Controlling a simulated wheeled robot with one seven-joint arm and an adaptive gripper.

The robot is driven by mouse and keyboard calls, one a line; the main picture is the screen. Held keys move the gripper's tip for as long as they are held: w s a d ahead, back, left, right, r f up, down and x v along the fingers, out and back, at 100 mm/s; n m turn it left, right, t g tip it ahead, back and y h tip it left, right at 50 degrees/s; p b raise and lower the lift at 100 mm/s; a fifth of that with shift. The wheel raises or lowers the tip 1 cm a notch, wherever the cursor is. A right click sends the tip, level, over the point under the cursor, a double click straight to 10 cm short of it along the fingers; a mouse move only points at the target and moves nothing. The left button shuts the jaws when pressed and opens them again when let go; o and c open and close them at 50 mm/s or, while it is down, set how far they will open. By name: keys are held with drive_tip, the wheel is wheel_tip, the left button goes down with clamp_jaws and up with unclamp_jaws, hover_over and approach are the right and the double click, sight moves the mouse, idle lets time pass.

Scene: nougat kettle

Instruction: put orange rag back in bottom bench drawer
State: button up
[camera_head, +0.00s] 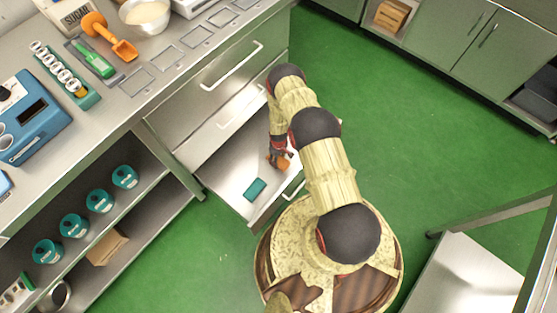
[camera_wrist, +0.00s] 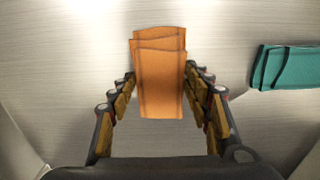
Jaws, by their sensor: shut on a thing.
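The orange rag (camera_wrist: 158,75) is a folded cloth between the fingers of my gripper (camera_wrist: 159,82), which is shut on it. In the head view the rag (camera_head: 283,162) shows as a small orange patch at my gripper (camera_head: 279,156), partly hidden by the fingers. Both are over the inside of the open bottom bench drawer (camera_head: 222,178). I cannot tell whether the rag touches the drawer floor. A folded teal cloth (camera_head: 255,189) lies in the drawer; it also shows at the right of the wrist view (camera_wrist: 284,67).
Two shut drawers (camera_head: 232,75) with bar handles sit above the open one. The bench top (camera_head: 150,85) carries an orange scoop (camera_head: 108,35), a blue device (camera_head: 30,115) and a bowl (camera_head: 146,14). Shelves at left hold several teal tubs (camera_head: 100,200). Green floor (camera_head: 420,130) is clear at right.

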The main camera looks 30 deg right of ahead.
drive_tip(key=shift+w, duration=0.1)
drive_tip(key=shift+f, duration=0.1)
drive_tip(key=o, duration=1.1)
